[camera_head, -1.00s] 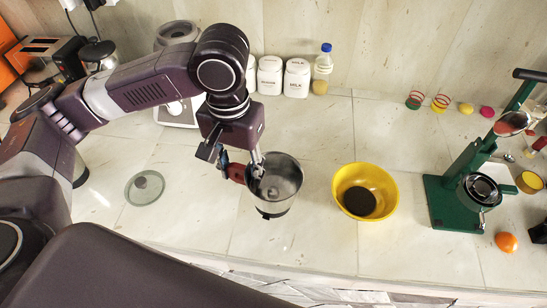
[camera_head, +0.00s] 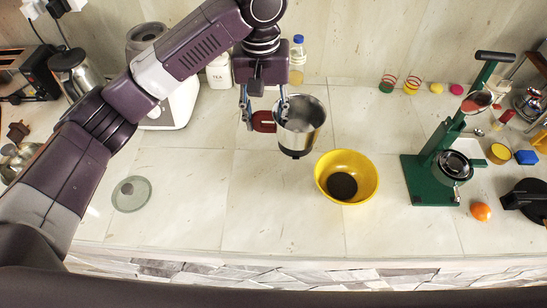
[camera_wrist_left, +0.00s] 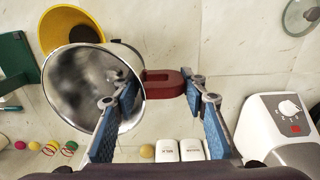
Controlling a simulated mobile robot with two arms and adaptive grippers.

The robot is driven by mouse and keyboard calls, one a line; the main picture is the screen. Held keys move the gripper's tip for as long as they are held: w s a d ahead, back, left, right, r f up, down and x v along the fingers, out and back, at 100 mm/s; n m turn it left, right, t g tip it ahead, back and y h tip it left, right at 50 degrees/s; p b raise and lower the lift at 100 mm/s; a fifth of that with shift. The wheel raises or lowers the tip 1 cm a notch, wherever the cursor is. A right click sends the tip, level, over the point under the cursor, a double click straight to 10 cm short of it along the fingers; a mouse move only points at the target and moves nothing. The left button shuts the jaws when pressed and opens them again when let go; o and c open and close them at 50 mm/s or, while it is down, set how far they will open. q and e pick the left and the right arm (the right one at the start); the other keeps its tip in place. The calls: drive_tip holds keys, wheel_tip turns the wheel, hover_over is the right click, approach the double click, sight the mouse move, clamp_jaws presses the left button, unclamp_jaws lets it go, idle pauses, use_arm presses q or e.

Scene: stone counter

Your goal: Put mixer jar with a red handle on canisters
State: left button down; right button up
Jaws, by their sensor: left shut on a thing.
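The metal mixer jar (camera_head: 306,137) with a red handle (camera_head: 263,122) is roughly upright and appears raised off the counter, behind the yellow bowl. My left gripper (camera_head: 264,108) is shut on the jar at its handle side: one finger reaches over the rim into the jar, the other is beyond the handle. In the left wrist view the jar (camera_wrist_left: 82,95) shows its open mouth, and the red handle (camera_wrist_left: 163,84) lies between the fingers. A white canister labelled TEA (camera_head: 219,74) stands by the wall; my arm hides the others. Two canisters (camera_wrist_left: 178,151) show in the left wrist view.
A yellow bowl (camera_head: 328,180) is in front of the jar. A green juicer press (camera_head: 431,175) and an orange (camera_head: 481,212) are at right. A bottle (camera_head: 297,62) stands behind the jar. The white mixer base (camera_head: 176,105) is left of the canisters. The front left counter is mostly clear.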

sight(264, 126)
use_arm(q)
drive_tip(key=shift+f+p, duration=1.3)
drive_tip(key=shift+f, duration=6.45)
drive_tip(key=c, duration=1.2)
unclamp_jaws()
drive_tip(key=shift+f, duration=0.1)
drive_tip(key=shift+r, duration=0.35)
wheel_tip(264, 126, up, 12)
drive_tip(key=b, duration=0.3)
drive_tip(key=shift+a+f, duration=0.15)
drive_tip(key=shift+f, duration=0.1)
